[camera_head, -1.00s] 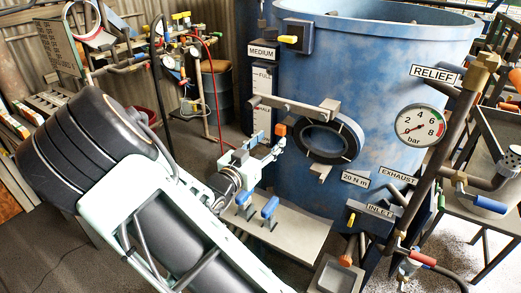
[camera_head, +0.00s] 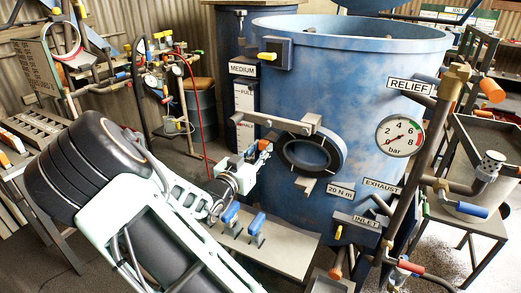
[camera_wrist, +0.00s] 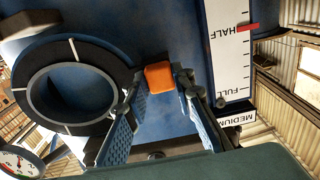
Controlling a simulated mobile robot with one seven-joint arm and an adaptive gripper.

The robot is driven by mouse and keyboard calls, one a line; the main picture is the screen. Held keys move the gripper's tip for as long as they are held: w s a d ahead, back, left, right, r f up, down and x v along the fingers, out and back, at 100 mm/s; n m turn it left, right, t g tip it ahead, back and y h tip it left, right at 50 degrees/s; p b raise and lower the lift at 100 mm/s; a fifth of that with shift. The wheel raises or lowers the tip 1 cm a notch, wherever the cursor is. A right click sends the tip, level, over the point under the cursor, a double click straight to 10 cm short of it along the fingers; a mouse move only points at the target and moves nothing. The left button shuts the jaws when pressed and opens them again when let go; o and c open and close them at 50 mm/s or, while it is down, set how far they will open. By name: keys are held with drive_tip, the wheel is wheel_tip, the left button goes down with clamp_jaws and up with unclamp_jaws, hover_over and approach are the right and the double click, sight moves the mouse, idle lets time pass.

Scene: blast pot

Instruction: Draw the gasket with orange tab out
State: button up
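The blue pot (camera_head: 370,90) has a round port (camera_head: 345,152) with a dark ring around its opening. In the wrist view the dark ring (camera_wrist: 42,62) carries white marks. An orange tab (camera_wrist: 158,75) shows just right of the ring; it also shows in the head view (camera_head: 264,145), left of the port. I cannot tell the gasket's body from the ring. My gripper (camera_wrist: 160,80) is at the tab, its fingers apart with the tab between or just beyond their tips. Contact cannot be made out. My gripper in the head view (camera_head: 250,158) is left of the port.
A bracket arm (camera_head: 288,122) runs above the port. A level scale (camera_wrist: 228,45) stands close beside the tab. Blue-handled clamps (camera_head: 230,212) stand on a grey shelf (camera_head: 285,250) below. Pipes and a gauge (camera_head: 399,136) are to the right.

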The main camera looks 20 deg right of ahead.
drive_tip(key=shift+c, duration=1.3)
drive_tip(key=o, duration=0.4)
clamp_jaws()
drive_tip(key=shift+s+a, duration=0.4)
drive_tip(key=shift+a, duration=0.15)
drive_tip(key=p+v, duration=0.1)
drive_tip(key=v, duration=0.3)
drive_tip(key=shift+p, duration=0.3)
drive_tip(key=shift+s+a, duration=0.1)
drive_tip(key=shift+s, duration=0.05)
